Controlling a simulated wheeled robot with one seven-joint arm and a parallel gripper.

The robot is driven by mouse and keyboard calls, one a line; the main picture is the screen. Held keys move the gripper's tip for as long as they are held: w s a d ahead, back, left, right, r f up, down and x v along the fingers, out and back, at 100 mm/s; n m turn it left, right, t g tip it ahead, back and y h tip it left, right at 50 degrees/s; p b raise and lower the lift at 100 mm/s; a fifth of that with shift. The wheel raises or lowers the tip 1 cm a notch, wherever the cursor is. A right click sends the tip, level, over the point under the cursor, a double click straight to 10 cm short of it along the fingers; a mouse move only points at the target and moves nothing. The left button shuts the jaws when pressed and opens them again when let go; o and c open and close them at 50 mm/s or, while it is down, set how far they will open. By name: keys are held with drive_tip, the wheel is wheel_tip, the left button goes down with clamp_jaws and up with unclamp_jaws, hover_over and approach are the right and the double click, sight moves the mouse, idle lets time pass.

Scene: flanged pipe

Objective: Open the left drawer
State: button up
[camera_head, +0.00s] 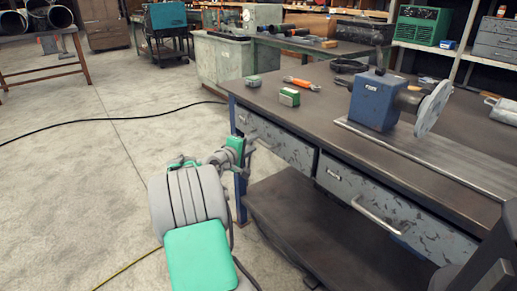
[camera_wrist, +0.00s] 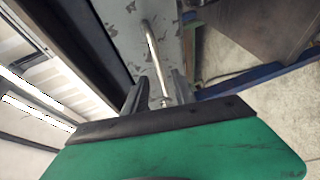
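The left drawer (camera_head: 290,148) is a worn grey metal front under the bench top, and it looks shut. Its bar handle is largely hidden by my gripper in the head view. In the wrist view the drawer front (camera_wrist: 172,45) runs up the picture, with the handle (camera_wrist: 153,52) standing out from it. My gripper (camera_head: 250,146) is at the handle near the drawer's left end. In the wrist view my gripper (camera_wrist: 158,92) is open, with its two fingers on either side of one end of the handle. Contact with the handle cannot be told.
The right drawer (camera_head: 385,207), also shut, has its own bar handle. A lower shelf (camera_head: 310,225) lies beneath the drawers. The bench top (camera_head: 290,115) carries a blue vise-like machine (camera_head: 373,100), a small green box (camera_head: 289,97) and an orange tool (camera_head: 300,83). Open floor lies left.

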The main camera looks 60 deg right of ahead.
sight(259, 140)
drive_tip(key=d, duration=0.2)
drive_tip(key=d+f+b, duration=0.1)
drive_tip(key=d, duration=0.2)
drive_tip(key=shift+s+d, duration=0.15)
drive_tip(key=shift+s, duration=0.05)
clamp_jaws()
idle(1.1)
